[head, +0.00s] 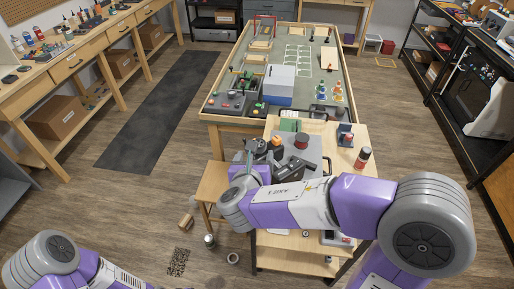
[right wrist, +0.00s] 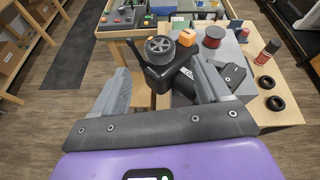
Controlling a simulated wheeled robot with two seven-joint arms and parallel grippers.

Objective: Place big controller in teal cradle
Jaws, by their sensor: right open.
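The big controller (right wrist: 165,75) is black, with a ribbed wheel on top, in the right wrist view. It stands between the two grey fingers of my right gripper (right wrist: 165,88), which is open; no firm grip shows. In the head view the controller (head: 262,146) is partly hidden by my right wrist, at the left side of the small wooden table. A green-teal piece (head: 290,125) stands at the back of that table and also shows in the right wrist view (right wrist: 180,22); I cannot tell whether it is the cradle. My left gripper is out of view.
The small wooden table (head: 345,175) also holds a grey box, an orange-capped item (right wrist: 187,38), a red spool (right wrist: 214,37), a spray can (head: 362,157) and black rings (right wrist: 265,83). A large track table (head: 225,112) stands behind. Floor at the left is mostly clear.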

